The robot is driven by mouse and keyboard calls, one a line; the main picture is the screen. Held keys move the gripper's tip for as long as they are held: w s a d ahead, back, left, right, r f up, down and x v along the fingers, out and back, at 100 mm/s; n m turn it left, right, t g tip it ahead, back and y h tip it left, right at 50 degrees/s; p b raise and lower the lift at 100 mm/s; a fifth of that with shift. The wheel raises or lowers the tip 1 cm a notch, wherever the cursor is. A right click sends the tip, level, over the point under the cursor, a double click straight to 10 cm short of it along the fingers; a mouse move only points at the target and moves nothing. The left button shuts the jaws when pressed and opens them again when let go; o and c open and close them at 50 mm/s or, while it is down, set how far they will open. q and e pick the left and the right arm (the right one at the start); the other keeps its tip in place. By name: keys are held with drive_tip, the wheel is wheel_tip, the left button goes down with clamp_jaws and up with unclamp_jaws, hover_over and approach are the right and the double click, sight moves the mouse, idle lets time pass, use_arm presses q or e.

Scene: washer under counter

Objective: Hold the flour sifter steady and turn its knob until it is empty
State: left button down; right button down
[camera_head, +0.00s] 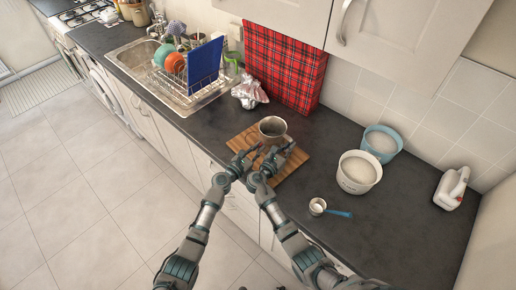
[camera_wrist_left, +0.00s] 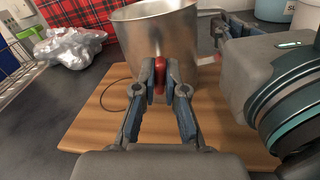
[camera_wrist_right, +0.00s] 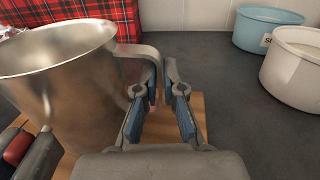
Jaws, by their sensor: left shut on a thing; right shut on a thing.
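The flour sifter (camera_head: 272,128) is a metal cup standing upright at the back of a wooden board (camera_head: 292,162). Its wall fills the top of the left wrist view (camera_wrist_left: 155,35) and the left of the right wrist view (camera_wrist_right: 60,85). My left gripper (camera_head: 246,158) is shut on the sifter's red knob (camera_wrist_left: 160,74) at its near side. My right gripper (camera_head: 277,157) is shut on the sifter's metal strap handle (camera_wrist_right: 143,52), mostly hidden between the fingers. The two grippers are close together. I cannot tell how much flour is inside.
A white tub (camera_head: 357,174) and a blue tub (camera_head: 381,142) of white powder stand to the right. A scoop (camera_head: 320,207) lies in front of them. Crumpled foil (camera_head: 249,92) and a red plaid panel (camera_head: 280,68) are behind. A white bottle (camera_head: 451,188) stands far right.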

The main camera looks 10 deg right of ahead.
use_arm(q)
drive_tip(key=m, duration=0.4)
drive_tip(key=shift+m, duration=1.5)
drive_tip(key=shift+f, duration=0.1)
drive_tip(key=c, duration=1.2)
unclamp_jaws()
drive_tip(key=v, duration=1.2)
